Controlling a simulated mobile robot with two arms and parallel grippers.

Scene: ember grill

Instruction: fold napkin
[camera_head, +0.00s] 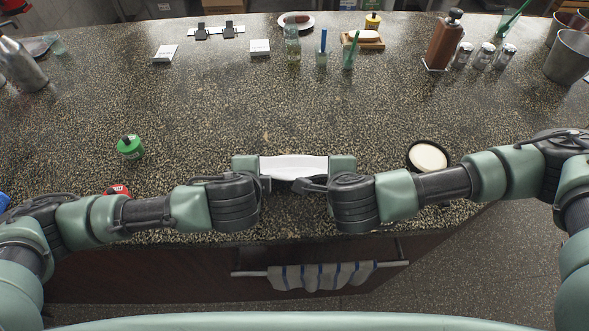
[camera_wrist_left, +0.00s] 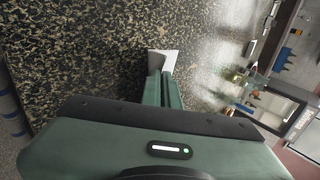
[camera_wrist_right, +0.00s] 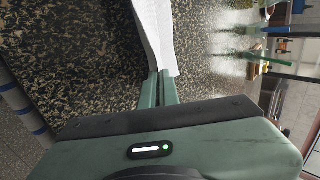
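The white napkin (camera_head: 294,166) stretches between my two grippers near the front edge of the speckled counter, with a dark shadow below it. My left gripper (camera_head: 259,168) is at its left end, and my right gripper (camera_head: 330,168) is at its right end. In the left wrist view the fingers (camera_wrist_left: 166,78) are close together with a small white piece of napkin (camera_wrist_left: 163,60) at their tips. In the right wrist view the fingers (camera_wrist_right: 159,76) are close together on the edge of the napkin (camera_wrist_right: 155,32). The napkin's underside is hidden.
A black round container with cream-coloured contents (camera_head: 429,157) stands by my right forearm. A green jar (camera_head: 130,148) and a red object (camera_head: 118,189) are at left. A striped towel (camera_head: 322,275) hangs on the front rail.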

